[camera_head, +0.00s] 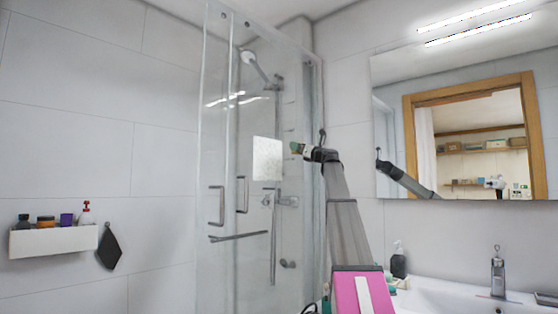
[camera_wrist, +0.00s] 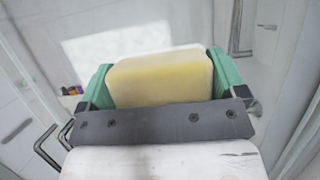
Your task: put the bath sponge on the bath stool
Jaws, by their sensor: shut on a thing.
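The bath sponge (camera_wrist: 160,78) is a pale yellow block with rounded corners in the wrist view. My gripper (camera_wrist: 155,85) has green fingers that press on the sponge's left and right ends. In the head view my gripper (camera_head: 297,148) is raised in front of the glass shower enclosure, pointing left. The sponge is too small there to make out clearly. I cannot make out the bath stool in either view.
The glass shower enclosure (camera_head: 218,130) has vertical door handles (camera_head: 242,194) and a towel bar (camera_head: 238,237). A white wall shelf (camera_head: 53,242) with bottles is at the left. A sink (camera_head: 450,292) and mirror (camera_head: 465,130) are at the right.

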